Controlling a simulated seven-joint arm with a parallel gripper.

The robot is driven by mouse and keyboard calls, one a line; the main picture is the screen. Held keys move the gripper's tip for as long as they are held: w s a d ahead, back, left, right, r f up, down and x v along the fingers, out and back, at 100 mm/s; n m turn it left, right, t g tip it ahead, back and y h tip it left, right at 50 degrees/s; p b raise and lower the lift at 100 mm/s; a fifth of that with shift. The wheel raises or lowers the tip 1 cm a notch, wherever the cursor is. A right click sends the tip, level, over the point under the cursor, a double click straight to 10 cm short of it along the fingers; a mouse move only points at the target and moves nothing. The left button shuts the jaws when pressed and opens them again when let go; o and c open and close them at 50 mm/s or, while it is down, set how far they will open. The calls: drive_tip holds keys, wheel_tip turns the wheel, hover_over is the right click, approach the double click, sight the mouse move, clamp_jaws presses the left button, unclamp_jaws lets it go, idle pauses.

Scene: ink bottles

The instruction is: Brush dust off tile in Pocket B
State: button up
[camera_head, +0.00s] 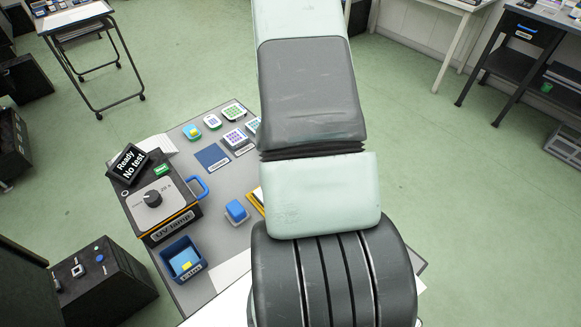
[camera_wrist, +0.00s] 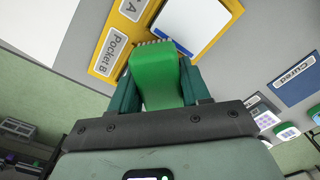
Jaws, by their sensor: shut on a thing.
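My gripper (camera_wrist: 160,78) is shut on a green brush (camera_wrist: 155,80) in the wrist view, its pale bristles pointing away from me. The bristle tips lie over the yellow two-pocket holder (camera_wrist: 105,68), close to the near corner of a white tile (camera_wrist: 192,24) with a blue edge. I cannot tell whether the bristles touch it. The label Pocket B (camera_wrist: 116,52) is left of the brush, and another label ending in A is above it. Dust is not discernible. In the head view my arm hides the gripper, brush and most of the yellow holder (camera_head: 256,199).
In the head view, a UV lamp box (camera_head: 160,200) with a blue handle, a blue bin (camera_head: 183,260) and a blue-topped block (camera_head: 236,211) stand left of my arm. A dark blue Cured mat (camera_wrist: 292,80) lies right of the brush in the wrist view, near several small pieces.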

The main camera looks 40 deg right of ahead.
drive_tip(key=shift+a+r, duration=0.1)
drive_tip(key=shift+w+r, duration=0.1)
drive_tip(key=shift+r, duration=2.85)
drive_tip(key=shift+r, duration=0.1)
drive_tip(key=shift+r, duration=1.4)
